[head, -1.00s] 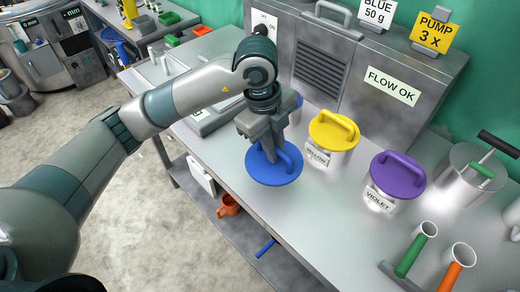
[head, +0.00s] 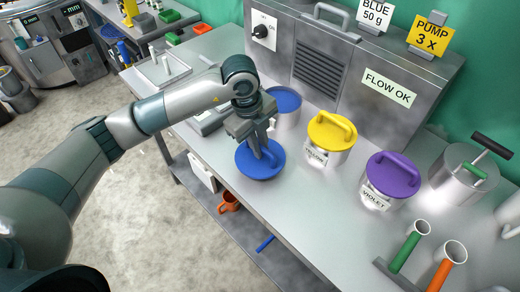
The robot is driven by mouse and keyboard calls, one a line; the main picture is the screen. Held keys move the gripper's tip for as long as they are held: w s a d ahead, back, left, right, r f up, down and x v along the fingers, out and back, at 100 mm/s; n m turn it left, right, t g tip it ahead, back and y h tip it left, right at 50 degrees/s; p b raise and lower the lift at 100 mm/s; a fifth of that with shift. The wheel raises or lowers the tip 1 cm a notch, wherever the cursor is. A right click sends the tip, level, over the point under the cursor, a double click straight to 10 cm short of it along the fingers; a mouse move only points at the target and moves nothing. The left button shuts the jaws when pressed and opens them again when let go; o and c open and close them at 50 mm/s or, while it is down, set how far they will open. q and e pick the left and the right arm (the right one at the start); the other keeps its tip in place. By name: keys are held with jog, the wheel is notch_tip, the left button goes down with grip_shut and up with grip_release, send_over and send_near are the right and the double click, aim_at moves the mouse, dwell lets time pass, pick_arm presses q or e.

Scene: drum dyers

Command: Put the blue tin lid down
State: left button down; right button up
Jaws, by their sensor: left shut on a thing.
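The blue tin lid (head: 261,166) is a round blue disc with a raised handle. My left gripper (head: 259,148) is shut on its handle from above. The lid is low at the front edge of the grey metal bench (head: 300,215); I cannot tell whether it touches the top. Behind it stands an open tin with blue contents (head: 285,104). My right gripper is not in view.
A tin with a yellow lid (head: 332,132) and a tin with a violet lid (head: 393,176) stand to the right. A grey control box (head: 330,55) stands behind. Bare bench lies between.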

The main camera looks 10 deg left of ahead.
pick_arm(q)
jog(key=shift+f+p, duration=0.35)
jog(key=shift+f, duration=0.75)
jog(key=shift+f, duration=0.2)
jog(key=c, duration=1.8)
grip_release()
jog(key=shift+r, duration=0.25)
